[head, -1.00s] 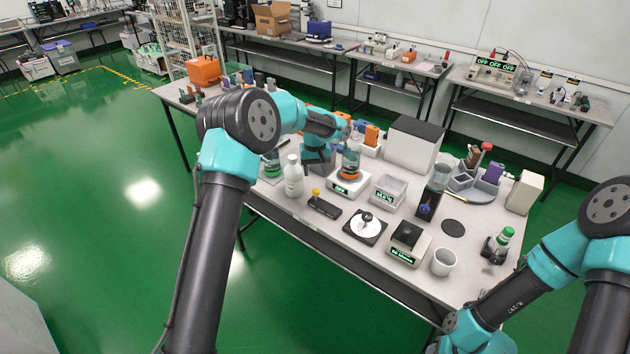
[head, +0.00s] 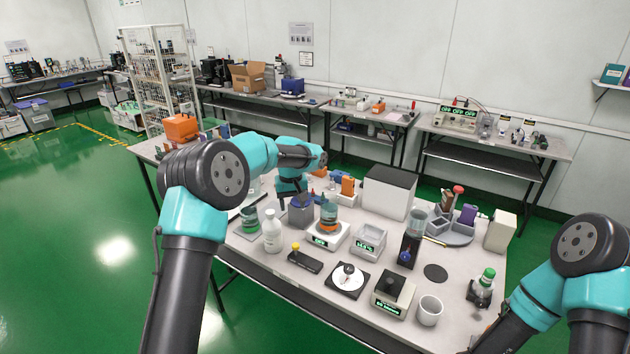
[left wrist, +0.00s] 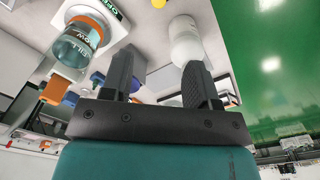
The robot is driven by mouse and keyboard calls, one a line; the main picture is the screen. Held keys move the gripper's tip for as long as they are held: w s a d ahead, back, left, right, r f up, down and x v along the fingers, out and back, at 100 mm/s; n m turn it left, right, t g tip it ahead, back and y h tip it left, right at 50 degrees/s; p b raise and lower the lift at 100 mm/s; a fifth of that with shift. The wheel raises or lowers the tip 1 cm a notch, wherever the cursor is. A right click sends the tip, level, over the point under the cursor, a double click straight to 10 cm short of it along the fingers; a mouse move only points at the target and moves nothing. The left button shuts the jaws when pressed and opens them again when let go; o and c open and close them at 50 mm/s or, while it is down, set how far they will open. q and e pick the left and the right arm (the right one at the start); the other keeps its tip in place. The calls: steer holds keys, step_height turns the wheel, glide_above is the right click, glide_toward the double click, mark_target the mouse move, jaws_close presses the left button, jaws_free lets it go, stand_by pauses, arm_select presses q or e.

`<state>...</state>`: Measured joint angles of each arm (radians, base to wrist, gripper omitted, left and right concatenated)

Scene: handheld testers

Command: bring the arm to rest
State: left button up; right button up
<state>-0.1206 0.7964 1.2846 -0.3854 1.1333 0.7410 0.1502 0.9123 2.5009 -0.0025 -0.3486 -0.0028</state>
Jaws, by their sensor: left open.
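My left gripper (head: 284,203) is over the far left part of the table (head: 262,268), behind the white bottle (head: 272,232). In the left wrist view its two black fingers (left wrist: 160,72) are apart with nothing held between them. The white bottle (left wrist: 186,42) shows beyond the right finger in that view, and a beaker with an orange band (left wrist: 80,45) lies to the left of the fingers. In the head view that beaker (head: 328,217) stands on a white scale (head: 325,238). My right forearm enters at the lower right; its gripper is out of frame.
The table holds a white mug (head: 429,311), a green-capped bottle (head: 486,283) in a stand, a grey box with a black top (head: 393,295), a large white box (head: 389,192) and an orange case (head: 180,127). Open green floor (head: 90,220) lies left of the table.

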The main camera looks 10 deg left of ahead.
arm_select(q)
steer(key=s+d+f+m+h, duration=0.1)
steer(key=s+f, duration=0.6)
steer(key=f, duration=0.4)
steer(key=s+d+f+m+h, duration=0.1)
steer(key=s+d+f+h, duration=0.1)
steer(key=s+f, duration=1.15)
steer(key=s, duration=0.6)
steer(key=s+f+m, duration=0.1)
steer(key=s+f, duration=0.5)
steer(key=s, duration=0.6)
steer(key=shift+s+a+f+t+h, duration=0.15)
steer(key=shift+a+f+t+h, duration=0.1)
steer(key=shift+t+h, duration=0.15)
